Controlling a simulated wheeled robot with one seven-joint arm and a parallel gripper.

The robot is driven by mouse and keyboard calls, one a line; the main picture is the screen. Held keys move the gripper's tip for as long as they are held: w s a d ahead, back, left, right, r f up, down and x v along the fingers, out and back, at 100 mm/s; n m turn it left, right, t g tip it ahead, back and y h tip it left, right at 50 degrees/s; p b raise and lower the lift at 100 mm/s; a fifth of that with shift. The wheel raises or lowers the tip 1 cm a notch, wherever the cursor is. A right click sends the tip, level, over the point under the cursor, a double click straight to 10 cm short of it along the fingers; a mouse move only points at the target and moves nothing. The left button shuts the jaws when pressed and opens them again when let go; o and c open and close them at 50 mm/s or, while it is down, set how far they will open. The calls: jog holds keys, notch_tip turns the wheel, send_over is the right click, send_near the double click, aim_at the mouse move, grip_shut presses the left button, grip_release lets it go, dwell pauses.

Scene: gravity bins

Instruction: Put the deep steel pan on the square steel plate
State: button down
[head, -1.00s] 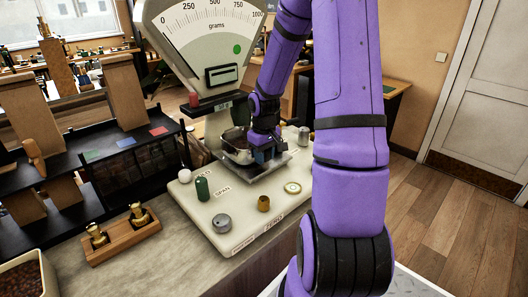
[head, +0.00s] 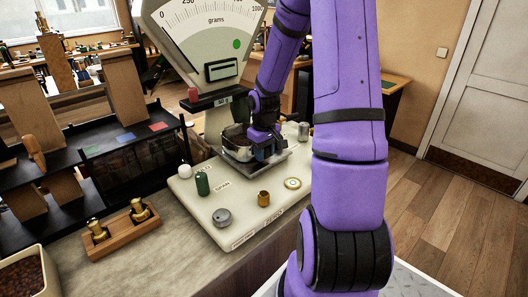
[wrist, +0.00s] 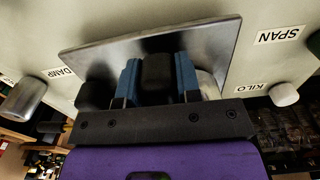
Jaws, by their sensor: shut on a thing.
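The deep steel pan (head: 236,141) is at the square steel plate (head: 284,161) on the scale, over its left and back part. I cannot tell whether its bottom touches the plate. My gripper (head: 264,151) is shut on the pan at its near right side and hides part of it. In the wrist view my gripper's blue fingers (wrist: 158,78) have a dark piece between them. The plate (wrist: 85,57) lies flat behind them, and most of the pan is hidden.
The dial scale (head: 205,45) rises behind the plate. On its pale base are a green knob (head: 202,184), a grey knob (head: 222,217), a brass cup (head: 263,198) and a round level (head: 292,183). A wooden block with brass weights (head: 122,231) stands left.

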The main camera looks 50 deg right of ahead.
jog(key=shift+f, duration=0.15)
jog(key=c, duration=0.7)
grip_release()
jog(key=shift+c, duration=0.2)
notch_tip(320, 180, up, 11)
jog(key=shift+f, duration=0.1)
